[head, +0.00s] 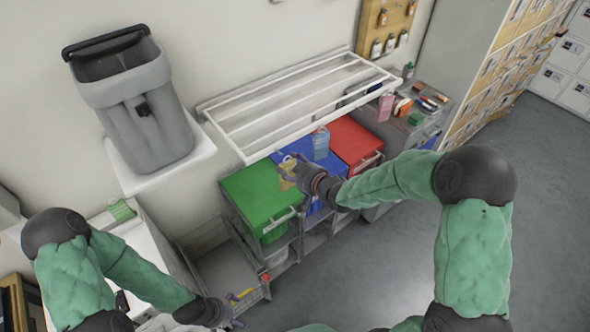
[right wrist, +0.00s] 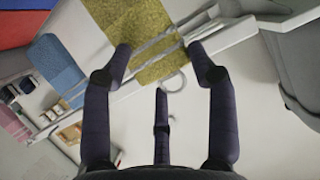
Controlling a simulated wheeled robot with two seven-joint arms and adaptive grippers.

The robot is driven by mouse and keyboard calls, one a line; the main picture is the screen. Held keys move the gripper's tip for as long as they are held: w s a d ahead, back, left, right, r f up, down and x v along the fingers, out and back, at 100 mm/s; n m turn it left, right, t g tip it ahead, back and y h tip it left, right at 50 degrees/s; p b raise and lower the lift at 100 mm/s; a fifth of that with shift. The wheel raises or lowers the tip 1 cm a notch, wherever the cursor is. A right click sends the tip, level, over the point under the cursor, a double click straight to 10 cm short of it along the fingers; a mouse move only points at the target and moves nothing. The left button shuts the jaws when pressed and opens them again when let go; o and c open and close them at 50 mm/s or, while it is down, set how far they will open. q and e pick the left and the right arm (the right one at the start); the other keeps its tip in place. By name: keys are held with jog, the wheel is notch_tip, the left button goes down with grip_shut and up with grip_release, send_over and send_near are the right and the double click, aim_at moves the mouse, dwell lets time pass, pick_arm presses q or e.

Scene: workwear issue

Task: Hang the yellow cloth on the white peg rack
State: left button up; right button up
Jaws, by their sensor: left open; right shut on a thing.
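The white peg rack (head: 240,151), a frame of long rails, is on the back wall above the coloured bins. The yellow cloth (head: 288,166) is at the rack's front edge, partly hidden by my right gripper (head: 296,178). In the right wrist view the yellow cloth (right wrist: 150,62) lies between the fingertips of my right gripper (right wrist: 160,58), against pale rails. My right gripper is shut on it. Whether the rack bears the cloth I cannot tell. My left gripper (head: 228,318) is open and empty at the bottom, far from the cloth.
A blue cloth (head: 320,144) and a pink cloth (head: 385,107) hang at the rack's front, right of the yellow one. Green (head: 258,193), blue and red (head: 352,138) bins stand below. A grey bin (head: 140,112) sits on a white shelf at left. Floor at right is clear.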

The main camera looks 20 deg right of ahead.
aim_at(288, 162)
jog(key=shift+w+a, duration=0.3)
jog(key=shift+w, duration=0.45)
jog(key=shift+w+a, duration=0.25)
jog(key=shift+w, duration=0.45)
jog(key=shift+w+a+f+b, duration=0.2)
jog(key=shift+w+f+b, duration=0.2)
jog(key=shift+w+b, duration=0.15)
jog(key=shift+b, duration=0.3)
